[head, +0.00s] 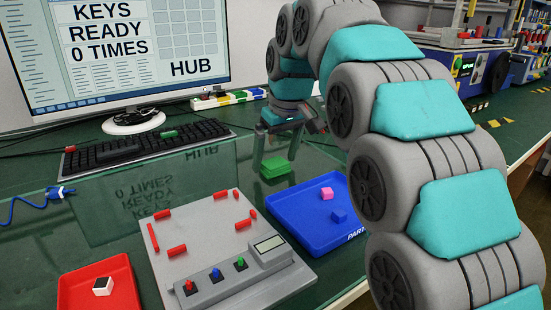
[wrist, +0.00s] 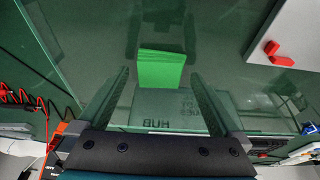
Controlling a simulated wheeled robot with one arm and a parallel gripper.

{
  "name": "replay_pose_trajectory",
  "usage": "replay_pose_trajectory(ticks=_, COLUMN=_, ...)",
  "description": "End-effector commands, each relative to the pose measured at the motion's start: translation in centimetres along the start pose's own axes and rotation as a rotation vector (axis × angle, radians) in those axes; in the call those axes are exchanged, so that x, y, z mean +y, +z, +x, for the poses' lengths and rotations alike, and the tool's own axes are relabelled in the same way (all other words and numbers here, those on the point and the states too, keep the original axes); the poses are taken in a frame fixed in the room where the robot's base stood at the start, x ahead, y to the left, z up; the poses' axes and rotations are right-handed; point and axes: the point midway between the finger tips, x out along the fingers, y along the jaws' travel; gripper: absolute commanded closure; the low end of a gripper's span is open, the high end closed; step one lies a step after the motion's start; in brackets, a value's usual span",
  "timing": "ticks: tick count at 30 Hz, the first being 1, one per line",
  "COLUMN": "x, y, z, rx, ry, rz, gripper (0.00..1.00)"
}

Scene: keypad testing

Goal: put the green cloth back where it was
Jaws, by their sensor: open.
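The green cloth (head: 275,167) is a small folded stack lying on the glassy table, behind the blue tray and in front of the keyboard's right end. In the wrist view the cloth (wrist: 161,70) lies ahead, between the lines of the two fingers. My gripper (head: 277,150) points down just above and behind the cloth, its fingers spread wide. In the wrist view my gripper (wrist: 159,76) is open with nothing between its fingers. I cannot tell whether a fingertip touches the table.
A blue tray (head: 290,215) with a pink and a blue cube stands in front. A grey keypad fixture (head: 190,225) with red pieces is at centre, a red tray (head: 75,290) at front left. A keyboard (head: 90,160) and monitor (head: 130,50) stand behind. Some table left of the cloth is clear.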

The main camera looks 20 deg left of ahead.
Motion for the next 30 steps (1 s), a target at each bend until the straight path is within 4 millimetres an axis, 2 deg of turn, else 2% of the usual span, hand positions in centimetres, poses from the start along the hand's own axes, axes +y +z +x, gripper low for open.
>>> replay_pose_trajectory(ticks=9, x=0.0, y=0.0, z=-4.3, rx=0.002, ry=0.0, rz=0.0, gripper=0.0)
replay_pose_trajectory(ticks=16, x=0.0, y=-0.1, z=-6.7, rx=0.003, ry=0.001, rz=0.0, gripper=0.0)
replay_pose_trajectory(ticks=18, x=0.0, y=-0.2, z=-8.5, rx=0.002, ry=0.001, rz=0.001, gripper=0.0)
replay_pose_trajectory(ticks=21, x=0.0, y=-0.1, z=-9.9, rx=0.001, ry=0.001, rz=0.001, gripper=0.0)
replay_pose_trajectory(ticks=30, x=0.0, y=0.0, z=-11.3, rx=-0.002, ry=0.0, rz=0.001, gripper=0.0)
